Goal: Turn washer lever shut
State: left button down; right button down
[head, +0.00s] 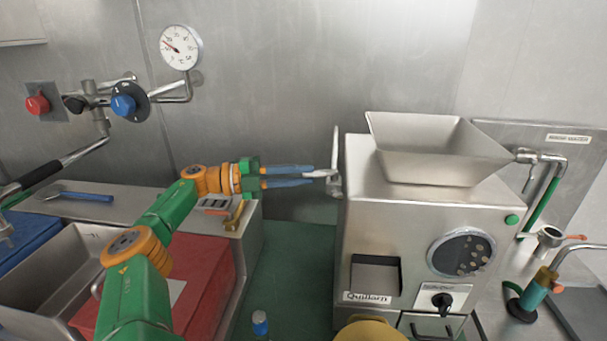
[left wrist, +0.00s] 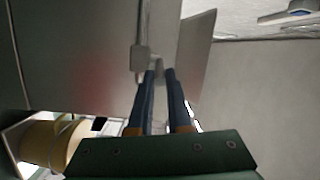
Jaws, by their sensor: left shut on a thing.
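The grinder (head: 425,235) is a grey steel machine with a hopper (head: 437,150) on top. A pale upright lever-like bar (head: 335,145) with a grey block at its foot stands at the grinder's left side. My left gripper (head: 333,174) reaches in from the left and is shut on a small grey part there. In the left wrist view the blue fingers (left wrist: 160,75) close beside a grey block (left wrist: 140,59) on a thin rod; a flat panel (left wrist: 195,55) stands just beyond. The fingertips partly hide the held part. My right gripper is out of view.
A labelled wall panel with a pipe and valve (head: 540,157) is at right. A round gauge (head: 181,47) and red and blue knobs (head: 123,105) are on the back wall. A red box (head: 205,275) and steel basin (head: 50,270) lie below my left arm. Green floor shows left of the grinder.

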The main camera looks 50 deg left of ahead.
pick_arm(q)
jog(key=c, duration=0.8)
grip_release()
jog(key=shift+w, duration=0.1)
jog(key=shift+c, duration=0.2)
jog(key=b+v, duration=0.2)
jog(key=v, duration=0.5)
